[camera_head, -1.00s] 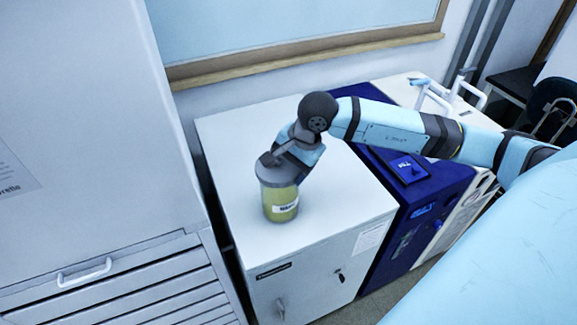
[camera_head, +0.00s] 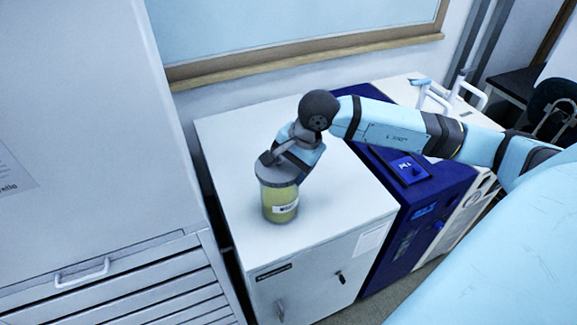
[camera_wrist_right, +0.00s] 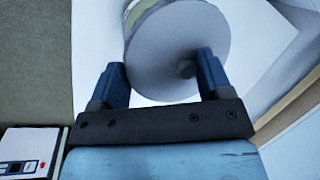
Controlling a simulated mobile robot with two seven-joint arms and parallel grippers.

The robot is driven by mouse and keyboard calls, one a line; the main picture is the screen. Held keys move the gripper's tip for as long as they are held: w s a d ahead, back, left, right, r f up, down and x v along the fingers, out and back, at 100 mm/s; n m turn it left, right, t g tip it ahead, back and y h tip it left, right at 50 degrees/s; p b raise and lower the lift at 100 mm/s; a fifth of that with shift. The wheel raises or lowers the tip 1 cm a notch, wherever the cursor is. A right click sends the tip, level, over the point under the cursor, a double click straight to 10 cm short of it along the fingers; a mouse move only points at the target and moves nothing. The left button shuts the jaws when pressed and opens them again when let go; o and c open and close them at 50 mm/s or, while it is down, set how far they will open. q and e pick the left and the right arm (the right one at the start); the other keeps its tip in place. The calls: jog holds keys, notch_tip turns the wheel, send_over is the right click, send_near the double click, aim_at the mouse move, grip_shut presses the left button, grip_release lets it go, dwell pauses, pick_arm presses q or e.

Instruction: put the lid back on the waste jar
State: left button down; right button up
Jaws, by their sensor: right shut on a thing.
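The waste jar (camera_head: 281,205), a clear jar with yellow-green content and a white label, stands upright on the white cabinet. Its grey round lid (camera_head: 277,175) is at the jar's mouth; I cannot tell whether it is fully seated. My right gripper (camera_head: 273,157) is shut on the lid from above. In the right wrist view, the lid (camera_wrist_right: 178,45) is a grey disc with a small knob, between the two blue fingers of the gripper (camera_wrist_right: 163,70). A bit of the jar (camera_wrist_right: 143,12) shows behind it. My left gripper is not in view.
The white cabinet (camera_head: 235,135) has clear top space around the jar. A dark blue machine (camera_head: 425,200) stands to its right, under my right arm. A tall grey drawer unit (camera_head: 90,130) rises at the left, and a wood-edged window sill (camera_head: 300,67) runs behind.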

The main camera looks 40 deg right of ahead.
jog(key=shift+f+b, duration=0.15)
jog(key=shift+b, duration=0.85)
dwell(1.2)
dwell(0.4)
jog(key=o, duration=0.9)
jog(key=shift+o, duration=0.2)
jog(key=shift+r+p, duration=1.25)
jog(key=shift+r, duration=2.3)
